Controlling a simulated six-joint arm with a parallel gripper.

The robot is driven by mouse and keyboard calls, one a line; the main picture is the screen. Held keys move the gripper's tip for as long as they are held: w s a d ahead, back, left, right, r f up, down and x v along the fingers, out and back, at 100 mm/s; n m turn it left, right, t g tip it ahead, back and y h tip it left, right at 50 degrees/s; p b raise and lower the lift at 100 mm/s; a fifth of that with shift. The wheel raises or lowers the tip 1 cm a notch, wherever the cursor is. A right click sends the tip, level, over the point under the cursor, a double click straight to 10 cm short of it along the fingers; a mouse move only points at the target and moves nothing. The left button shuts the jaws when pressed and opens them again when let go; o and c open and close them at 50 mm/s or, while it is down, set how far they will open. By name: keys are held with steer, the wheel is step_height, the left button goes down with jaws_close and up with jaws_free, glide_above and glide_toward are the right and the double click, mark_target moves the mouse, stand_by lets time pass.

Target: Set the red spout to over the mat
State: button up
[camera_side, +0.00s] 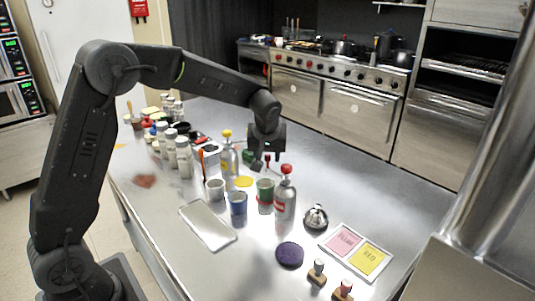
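A grey bottle with a red spout (286,170) stands upright on the steel counter, right of a green-and-white cup. A dark purple round mat (289,254) lies flat in front of it, and nothing stands on it. A flat yellow disc (243,181) lies farther back, beside a grey bottle with a yellow top (228,150). My gripper (267,158) points down behind and left of the red-spouted bottle, apart from it. Its fingers look spread, with no held object clearly visible. Small dark and red items show close below the fingers.
Cups (238,204) stand left of the red-spouted bottle. A pale tray (208,224) lies left. Several jars (184,158) crowd the back left. The right rear counter is clear.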

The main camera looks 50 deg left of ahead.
steer(key=shift+r, duration=0.1)
steer(key=v, duration=1.3)
steer(key=shift+s+r, duration=0.2)
steer(key=shift+r, duration=0.05)
steer(key=shift+d, duration=0.15)
steer(key=s+d+f+m+t+h, duration=0.1)
steer(key=s+m, duration=0.3)
steer(key=s, duration=0.9)
steer(key=s+d+f+m+t+h, duration=0.1)
steer(key=s+d+f+m+h, duration=0.1)
steer(key=s, duration=1.1)
steer(key=d+f+m, duration=0.1)
steer(key=d+m, duration=0.1)
steer(key=m, duration=0.1)
steer(key=shift+d+t, duration=0.25)
steer(key=shift+t, duration=0.05)
